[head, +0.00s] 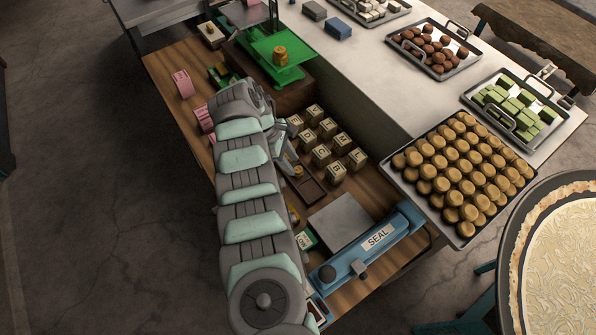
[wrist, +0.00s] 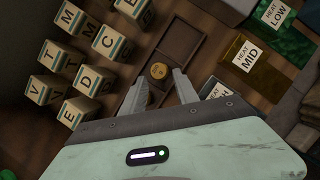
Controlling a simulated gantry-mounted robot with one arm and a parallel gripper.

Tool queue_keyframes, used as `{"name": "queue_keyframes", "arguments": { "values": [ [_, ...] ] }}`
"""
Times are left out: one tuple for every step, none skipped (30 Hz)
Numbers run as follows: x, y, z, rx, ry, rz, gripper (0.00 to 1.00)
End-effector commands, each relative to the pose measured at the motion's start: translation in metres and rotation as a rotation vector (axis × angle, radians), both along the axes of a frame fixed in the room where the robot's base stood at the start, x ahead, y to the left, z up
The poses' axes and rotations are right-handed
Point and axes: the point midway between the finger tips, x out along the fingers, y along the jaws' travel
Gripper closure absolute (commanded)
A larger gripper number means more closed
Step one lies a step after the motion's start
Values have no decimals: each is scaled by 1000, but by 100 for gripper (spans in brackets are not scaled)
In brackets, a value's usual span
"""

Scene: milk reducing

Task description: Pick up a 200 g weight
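A small round brass weight (wrist: 158,71) sits in a dark brown compartmented tray (wrist: 184,38); its marking is too small to read. In the head view the weight (head: 298,171) shows beside my gripper, at the upper end of the tray (head: 313,190). My gripper (wrist: 161,78) is open, its two fingertips on either side of the weight in the wrist view, with gaps visible. I cannot tell how high the fingers are above the tray. Another brass piece (head: 281,55) stands on a green scale (head: 275,75).
Several lettered blocks (head: 321,155) stand right of the tray in the head view. A blue sealer (head: 370,245) and grey plate (head: 341,222) lie nearer. In the wrist view, boxes labelled HEAT MID (wrist: 249,66) and HEAT LOW (wrist: 275,22) are at right.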

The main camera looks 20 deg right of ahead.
Motion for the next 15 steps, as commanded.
{"name": "queue_keyframes", "arguments": {
  "values": [
    [-3, -3, -6, 0, 4, -2, 64],
    [-4, -5, -11, 0, 4, -2, 64],
    [-5, -8, -19, 1, 5, -3, 64],
    [-6, -10, -24, 1, 5, -3, 64],
    [-7, -11, -28, 0, 4, -2, 64],
    [-8, -13, -33, 0, 4, -2, 64],
    [-9, -14, -36, 0, 3, -1, 64],
    [-9, -15, -38, -1, 3, -1, 64],
    [-9, -15, -40, 0, 1, 0, 64],
    [-9, -16, -40, -1, 0, 0, 64],
    [-9, -16, -40, -1, -1, 0, 64],
    [-9, -15, -40, -1, -2, 1, 64],
    [-9, -15, -39, -1, -2, 1, 64],
    [-9, -15, -39, -1, -2, 1, 64],
    [-9, -15, -39, -1, -1, 0, 64]
  ]
}}
